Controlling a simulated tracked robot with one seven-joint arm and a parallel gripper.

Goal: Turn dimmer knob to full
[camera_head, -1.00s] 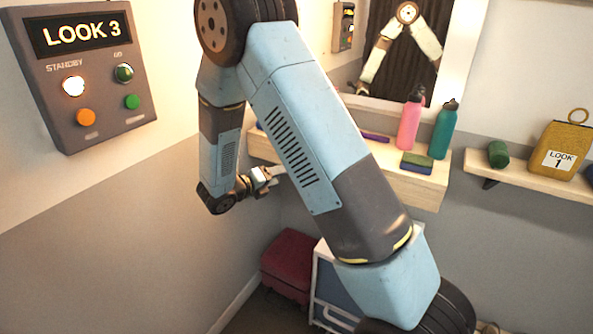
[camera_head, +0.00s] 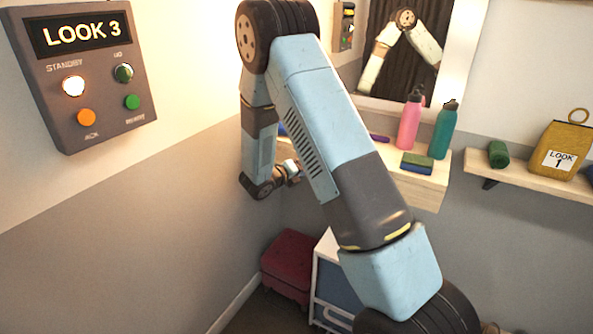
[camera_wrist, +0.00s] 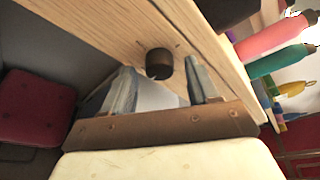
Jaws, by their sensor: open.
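The dimmer knob (camera_wrist: 158,63) is a short dark cylinder on the pale wooden shelf front (camera_wrist: 205,45) in the wrist view. My gripper (camera_wrist: 161,78) is open, with one grey finger on each side of the knob's position in the picture. The knob shows between and just beyond the fingertips; I cannot tell whether they touch it. In the head view my gripper (camera_head: 292,170) is small and partly hidden behind my arm, near the wooden shelf's left part. The knob is hidden there.
A pink bottle (camera_head: 409,124), a teal bottle (camera_head: 444,132) and a green and blue block (camera_head: 417,163) stand on the shelf (camera_head: 418,189). A control panel (camera_head: 84,75) reading LOOK 3 hangs on the left wall. A mirror is behind.

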